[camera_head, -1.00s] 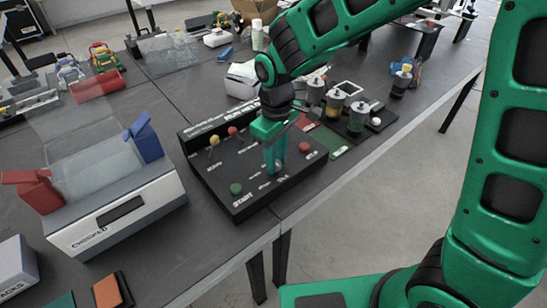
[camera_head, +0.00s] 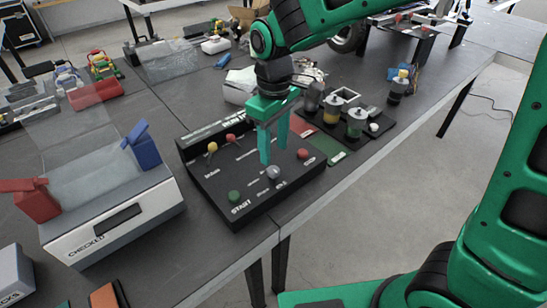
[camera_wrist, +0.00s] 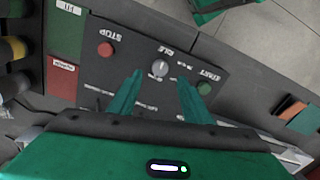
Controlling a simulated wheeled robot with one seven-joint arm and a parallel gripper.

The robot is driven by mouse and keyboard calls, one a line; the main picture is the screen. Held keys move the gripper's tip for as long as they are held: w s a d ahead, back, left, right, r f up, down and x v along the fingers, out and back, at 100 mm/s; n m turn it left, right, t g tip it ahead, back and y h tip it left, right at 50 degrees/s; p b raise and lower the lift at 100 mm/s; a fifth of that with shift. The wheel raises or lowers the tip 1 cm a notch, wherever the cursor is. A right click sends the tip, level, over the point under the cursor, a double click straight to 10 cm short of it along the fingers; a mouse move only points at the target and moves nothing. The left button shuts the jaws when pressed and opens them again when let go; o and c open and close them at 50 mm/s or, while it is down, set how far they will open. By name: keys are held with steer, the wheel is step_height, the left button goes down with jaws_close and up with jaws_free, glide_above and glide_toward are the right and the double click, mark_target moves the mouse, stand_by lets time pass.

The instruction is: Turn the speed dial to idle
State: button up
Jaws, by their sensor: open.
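The grey speed dial (camera_head: 273,172) sits on the black control panel (camera_head: 212,178), between a green START button (camera_head: 234,196) and a red button (camera_head: 303,153). In the wrist view the dial (camera_wrist: 160,67) shows a pale line across its face, and a label reading IDLE is printed beside it. I cannot tell for sure which mark the dial points to. My green gripper (camera_head: 274,153) is open and empty, pointing down over the panel. Its fingertips are above the dial and appear apart from it. In the wrist view the dial shows between the fingers.
A box labelled CHECKED (camera_head: 120,225) is at left. Green and red cards and a black tray with jars (camera_head: 355,120) lie to the right. The table's front edge is close.

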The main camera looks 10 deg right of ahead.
steer(key=shift+r, duration=2)
steer(key=s+d+r+m, duration=0.15)
steer(key=d+m, duration=0.35)
steer(key=d, duration=1)
steer(key=s+d+f+m, duration=0.3)
steer(key=s+d+m, duration=0.8)
steer(key=s+d, duration=0.8)
steer(key=shift+s+d+f, duration=0.15)
steer(key=shift+s+d, duration=0.2)
steer(key=shift+d, duration=0.25)
steer(key=shift+w+f, duration=0.25)
steer(key=shift+w, duration=0.45)
